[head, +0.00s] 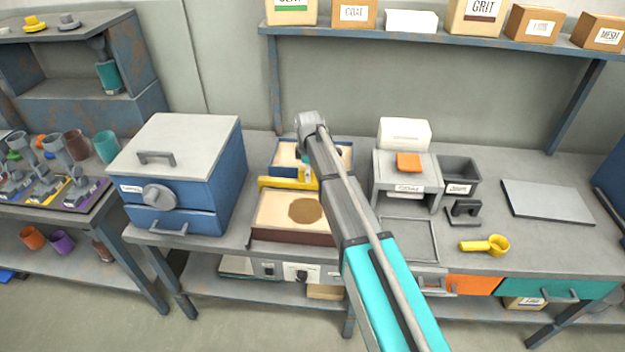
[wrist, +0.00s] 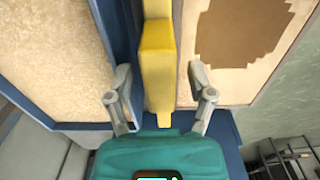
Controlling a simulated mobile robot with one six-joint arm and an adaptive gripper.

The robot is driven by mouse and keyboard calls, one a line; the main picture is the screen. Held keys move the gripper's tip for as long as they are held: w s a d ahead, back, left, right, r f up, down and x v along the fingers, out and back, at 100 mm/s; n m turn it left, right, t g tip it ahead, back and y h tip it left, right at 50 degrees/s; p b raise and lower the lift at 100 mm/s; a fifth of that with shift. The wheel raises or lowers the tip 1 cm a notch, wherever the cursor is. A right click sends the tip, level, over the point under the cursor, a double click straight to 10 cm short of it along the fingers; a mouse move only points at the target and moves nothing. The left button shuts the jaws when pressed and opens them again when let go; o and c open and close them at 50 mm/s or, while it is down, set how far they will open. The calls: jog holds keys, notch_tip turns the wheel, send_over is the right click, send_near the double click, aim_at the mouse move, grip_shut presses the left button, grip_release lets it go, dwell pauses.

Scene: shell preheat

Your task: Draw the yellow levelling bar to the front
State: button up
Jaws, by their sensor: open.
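The yellow levelling bar (head: 285,183) lies across the rig between the rear sand box (head: 286,157) and the front sand bed (head: 268,213), which has a brown patch. My arm covers its right part in the head view. In the wrist view the bar (wrist: 157,62) runs down the middle, with a raised yellow block on it. My gripper (wrist: 159,76) is open, with one finger on each side of this block. A gap shows between each finger and the block. The gripper is mostly hidden behind my arm in the head view.
A blue oven-like box (head: 185,175) stands left of the rig. A grey stand (head: 407,180) with an orange block is close on the right. A yellow scoop (head: 487,245) lies further right. A shelf of boxes (head: 440,38) hangs behind. A control panel is below the front bed.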

jog(key=shift+f+b, duration=0.3)
jog(key=shift+f, duration=0.25)
